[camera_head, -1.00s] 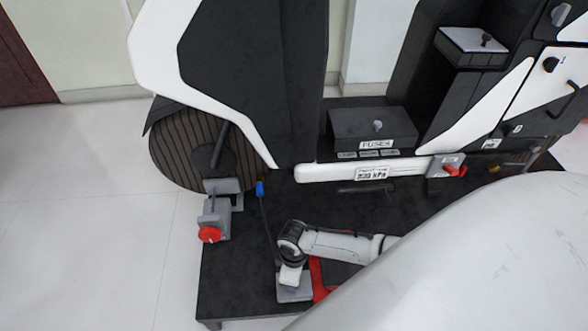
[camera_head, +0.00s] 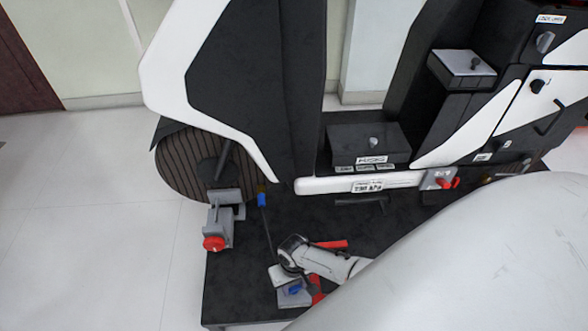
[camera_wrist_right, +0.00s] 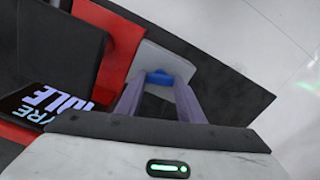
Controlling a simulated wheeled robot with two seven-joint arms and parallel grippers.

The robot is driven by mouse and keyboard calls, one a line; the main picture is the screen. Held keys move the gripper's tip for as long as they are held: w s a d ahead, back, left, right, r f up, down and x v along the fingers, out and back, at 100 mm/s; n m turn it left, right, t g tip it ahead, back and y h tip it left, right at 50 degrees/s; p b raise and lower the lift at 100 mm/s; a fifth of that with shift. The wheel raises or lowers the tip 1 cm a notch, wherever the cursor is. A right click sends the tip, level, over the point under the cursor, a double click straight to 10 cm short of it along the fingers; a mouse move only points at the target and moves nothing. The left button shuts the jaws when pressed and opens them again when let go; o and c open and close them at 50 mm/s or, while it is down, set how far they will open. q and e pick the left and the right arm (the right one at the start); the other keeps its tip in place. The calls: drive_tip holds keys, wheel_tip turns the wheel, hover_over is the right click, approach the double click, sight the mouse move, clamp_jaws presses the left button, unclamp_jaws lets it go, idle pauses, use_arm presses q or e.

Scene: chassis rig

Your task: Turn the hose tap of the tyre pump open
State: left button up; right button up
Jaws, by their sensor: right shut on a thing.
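The blue hose tap (camera_head: 295,290) sits on a grey block (camera_head: 283,299) at the front of the dark platform. The red tyre pump (camera_head: 330,244) shows partly beside and behind my right arm. My right gripper (camera_head: 284,281) is over the grey block, pointing down. In the right wrist view, the fingers (camera_wrist_right: 160,98) are on either side of the blue tap (camera_wrist_right: 160,78), shut on it. The red pump body and its dark lettered panel (camera_wrist_right: 50,103) lie left of the fingers. The tap's exact angle is hard to tell. My left gripper is not in view.
A black hose with a blue end (camera_head: 262,200) rises from near the grey block toward the wheel (camera_head: 185,165). A grey clamp with a red knob (camera_head: 214,243) stands left. The fuse box (camera_head: 368,145) and a red lever (camera_head: 447,183) are farther back.

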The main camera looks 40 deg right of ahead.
sight(294, 288)
use_arm(q)
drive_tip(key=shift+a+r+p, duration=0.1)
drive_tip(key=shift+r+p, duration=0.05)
drive_tip(key=shift+p, duration=0.2)
use_arm(e)
drive_tip(key=shift+m, duration=2)
drive_tip(key=o, duration=1.1)
drive_tip(key=shift+c, duration=0.2)
use_arm(q)
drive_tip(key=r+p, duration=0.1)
drive_tip(key=p, duration=0.1)
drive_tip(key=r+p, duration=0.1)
drive_tip(key=p, duration=0.2)
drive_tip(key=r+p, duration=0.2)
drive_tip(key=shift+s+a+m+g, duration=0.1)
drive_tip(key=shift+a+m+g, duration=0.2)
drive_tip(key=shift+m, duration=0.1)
use_arm(e)
wheel_tip(294, 288, up, 10)
drive_tip(key=shift+r, duration=0.15)
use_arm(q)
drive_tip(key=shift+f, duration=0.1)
